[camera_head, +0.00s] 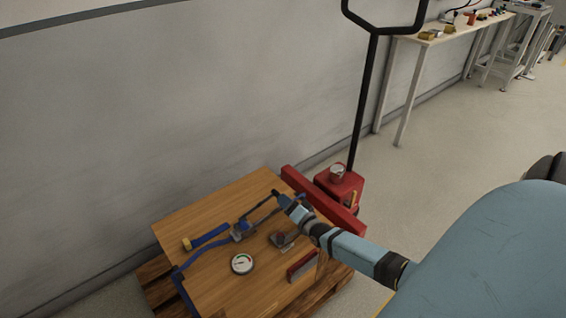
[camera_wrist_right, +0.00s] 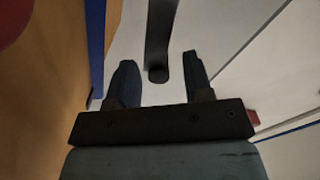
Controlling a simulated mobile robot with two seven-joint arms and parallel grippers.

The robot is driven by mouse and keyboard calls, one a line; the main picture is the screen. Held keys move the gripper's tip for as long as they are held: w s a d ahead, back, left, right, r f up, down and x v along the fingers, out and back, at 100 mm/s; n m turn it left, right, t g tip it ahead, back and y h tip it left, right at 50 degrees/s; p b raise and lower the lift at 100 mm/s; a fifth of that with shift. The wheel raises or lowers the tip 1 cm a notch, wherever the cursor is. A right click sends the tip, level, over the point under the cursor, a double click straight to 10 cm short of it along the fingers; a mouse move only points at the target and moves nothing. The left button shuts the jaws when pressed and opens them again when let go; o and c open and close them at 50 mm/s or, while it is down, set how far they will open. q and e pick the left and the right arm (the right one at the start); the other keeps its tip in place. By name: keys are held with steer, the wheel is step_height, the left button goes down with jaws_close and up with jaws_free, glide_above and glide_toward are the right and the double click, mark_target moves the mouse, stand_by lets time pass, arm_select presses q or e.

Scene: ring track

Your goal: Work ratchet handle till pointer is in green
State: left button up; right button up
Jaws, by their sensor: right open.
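The ratchet (camera_head: 240,232) sits on a blue strap over the wooden load top. Its dark handle (camera_head: 260,211) slants up to the right towards my right gripper (camera_head: 280,198). In the right wrist view, the right gripper (camera_wrist_right: 160,62) is open, with a dark bar, seemingly the handle (camera_wrist_right: 157,45), between its fingers and a gap on both sides. The round gauge (camera_head: 242,263) has a white face with a green patch; its pointer is too small to read surely. My left gripper is out of view.
The blue strap (camera_head: 180,280) runs over the wooden top's left edge. A red block (camera_head: 302,266) stands at the right front. A red pallet truck (camera_head: 340,190) with a tall black handle stands behind. The wall is close at the back left; a workbench (camera_head: 440,36) is far off.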

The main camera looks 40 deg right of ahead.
steer(key=s, duration=0.3)
steer(key=s+p, duration=0.1)
steer(key=s, duration=0.3)
steer(key=s+p, duration=0.1)
steer(key=s, duration=0.2)
steer(key=shift+s+a+r, duration=0.1)
steer(key=shift+s+a, duration=0.15)
steer(key=shift+a, duration=0.05)
steer(key=shift+s, duration=0.55)
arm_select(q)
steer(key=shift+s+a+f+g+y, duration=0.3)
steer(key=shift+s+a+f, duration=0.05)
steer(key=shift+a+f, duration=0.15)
